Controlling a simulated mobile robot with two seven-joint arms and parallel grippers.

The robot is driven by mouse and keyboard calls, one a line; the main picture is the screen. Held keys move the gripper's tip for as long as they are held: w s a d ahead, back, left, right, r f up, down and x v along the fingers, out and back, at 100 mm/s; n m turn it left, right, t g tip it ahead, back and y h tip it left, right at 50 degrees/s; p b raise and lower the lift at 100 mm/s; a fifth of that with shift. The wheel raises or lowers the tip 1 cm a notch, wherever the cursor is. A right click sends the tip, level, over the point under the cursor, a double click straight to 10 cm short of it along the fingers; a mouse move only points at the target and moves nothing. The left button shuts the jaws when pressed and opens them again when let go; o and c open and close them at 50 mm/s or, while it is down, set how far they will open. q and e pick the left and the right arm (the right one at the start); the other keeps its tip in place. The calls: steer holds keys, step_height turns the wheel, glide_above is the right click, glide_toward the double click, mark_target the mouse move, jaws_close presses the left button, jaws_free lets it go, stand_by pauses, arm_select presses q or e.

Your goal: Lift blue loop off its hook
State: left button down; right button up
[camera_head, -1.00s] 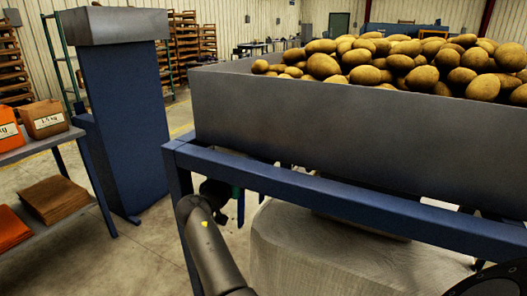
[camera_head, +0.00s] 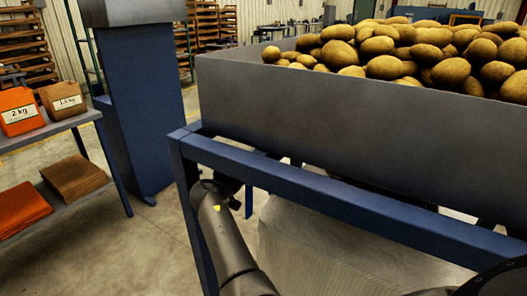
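No blue loop and no hook can be made out in the head view. A dark arm link of mine rises from the bottom, left of centre, in front of the blue frame (camera_head: 330,192) of the potato hopper. Its far end is by the frame's corner post, and no gripper fingers can be made out there. A dark rounded part shows at the lower right edge, also without visible fingers. Neither gripper can be seen.
A grey hopper (camera_head: 300,115) full of potatoes (camera_head: 410,50) fills the right. A blue column (camera_head: 140,100) stands left of it. A shelf table (camera_head: 60,128) at left holds orange (camera_head: 18,110) and brown (camera_head: 62,100) bags. Bare floor (camera_head: 150,235) lies between table and frame.

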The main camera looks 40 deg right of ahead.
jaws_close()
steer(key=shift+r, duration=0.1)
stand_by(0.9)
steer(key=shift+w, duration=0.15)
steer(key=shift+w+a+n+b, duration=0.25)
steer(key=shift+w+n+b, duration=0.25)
steer(key=shift+b, duration=0.6)
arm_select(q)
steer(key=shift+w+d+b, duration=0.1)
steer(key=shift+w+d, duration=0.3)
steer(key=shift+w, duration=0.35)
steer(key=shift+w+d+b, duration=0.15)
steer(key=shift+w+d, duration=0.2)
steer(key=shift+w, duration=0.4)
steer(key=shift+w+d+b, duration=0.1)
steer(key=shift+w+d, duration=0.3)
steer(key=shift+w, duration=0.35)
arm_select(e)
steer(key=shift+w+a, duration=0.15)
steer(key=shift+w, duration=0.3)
